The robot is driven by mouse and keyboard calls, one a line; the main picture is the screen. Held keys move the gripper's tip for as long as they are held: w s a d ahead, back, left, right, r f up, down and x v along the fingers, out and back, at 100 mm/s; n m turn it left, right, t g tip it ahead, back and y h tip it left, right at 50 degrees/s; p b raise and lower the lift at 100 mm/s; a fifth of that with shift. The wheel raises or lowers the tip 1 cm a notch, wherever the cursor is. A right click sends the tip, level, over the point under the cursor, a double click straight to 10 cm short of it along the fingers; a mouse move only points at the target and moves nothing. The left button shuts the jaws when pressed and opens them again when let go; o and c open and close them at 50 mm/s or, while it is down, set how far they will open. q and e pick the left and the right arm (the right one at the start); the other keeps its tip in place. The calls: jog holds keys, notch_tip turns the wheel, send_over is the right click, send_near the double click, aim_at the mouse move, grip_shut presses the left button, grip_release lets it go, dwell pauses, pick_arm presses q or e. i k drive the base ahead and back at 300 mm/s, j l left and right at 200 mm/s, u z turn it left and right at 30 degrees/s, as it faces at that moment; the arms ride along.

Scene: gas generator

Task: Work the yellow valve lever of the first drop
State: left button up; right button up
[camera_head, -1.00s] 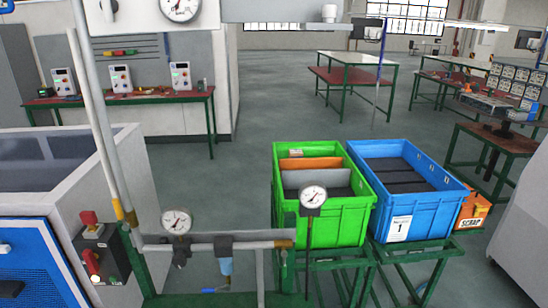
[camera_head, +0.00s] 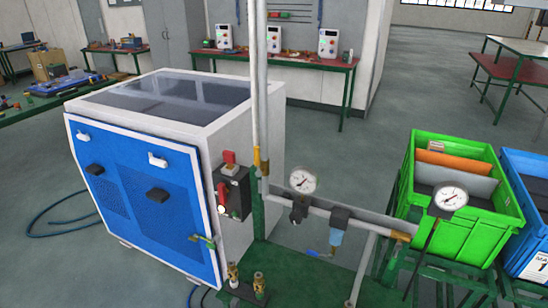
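A pale vertical pipe (camera_head: 256,80) comes down to a yellow fitting (camera_head: 261,160), perhaps the valve; I cannot make out a lever on it. A horizontal pipe (camera_head: 318,210) runs right from there, with a round pressure gauge (camera_head: 303,179) and a small filter with a blue bowl (camera_head: 335,238). A blue handle (camera_head: 315,254) sits below it. A small yellow-green lever-like part (camera_head: 203,240) shows at the blue cabinet's lower right edge. Neither of my grippers is in view.
The blue-fronted cabinet (camera_head: 150,185) fills the left middle. A red-and-black switch box (camera_head: 232,188) is on its side. Green (camera_head: 480,225) and blue (camera_head: 531,200) crates stand right. A second gauge (camera_head: 449,197) stands before the green crate. Floor left is open, with a hose (camera_head: 60,222).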

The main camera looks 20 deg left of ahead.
aim_at(256, 156)
jog(key=j+z, duration=0.1)
jog(key=z, duration=0.45)
jog(key=j+z, duration=0.3)
jog(key=k+j+z, duration=0.1)
jog(key=j+z, duration=0.2)
jog(key=j, duration=0.2)
jog(key=k+j+z, duration=0.1)
jog(key=j+z, duration=0.2)
jog(key=j, duration=0.15)
